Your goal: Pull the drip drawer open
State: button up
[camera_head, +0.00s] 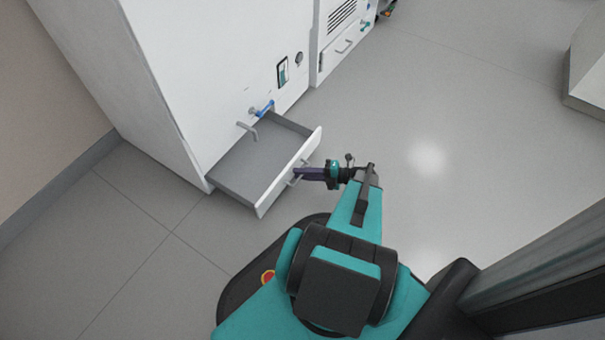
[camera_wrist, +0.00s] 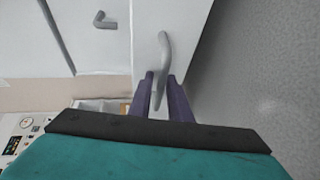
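The drip drawer (camera_head: 262,208) stands pulled out from the bottom of the tall white cabinet, its grey inside showing empty. Its white front faces my arm and carries a grey bar handle (camera_head: 293,182). My gripper (camera_head: 300,174) is at this handle, with its purple fingers reaching it from the right. The drawer's white front (camera_wrist: 147,22) is also seen there. The contact between fingers and handle is partly hidden.
The white cabinet (camera_head: 205,70) stands behind the drawer, with a blue-handled valve (camera_head: 264,108) and a bent grey spout (camera_head: 248,129) above it. Another white unit (camera_head: 340,40) stands beyond. The grey floor (camera_head: 440,120) to the right is clear.

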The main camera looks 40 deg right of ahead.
jog(key=shift+a, duration=0.15)
jog(key=shift+s, duration=0.1)
jog(key=shift+s, duration=0.15)
jog(key=p+v, duration=0.4)
jog(key=v, duration=0.9)
jog(key=shift+d, duration=0.35)
jog(key=shift+r, duration=0.1)
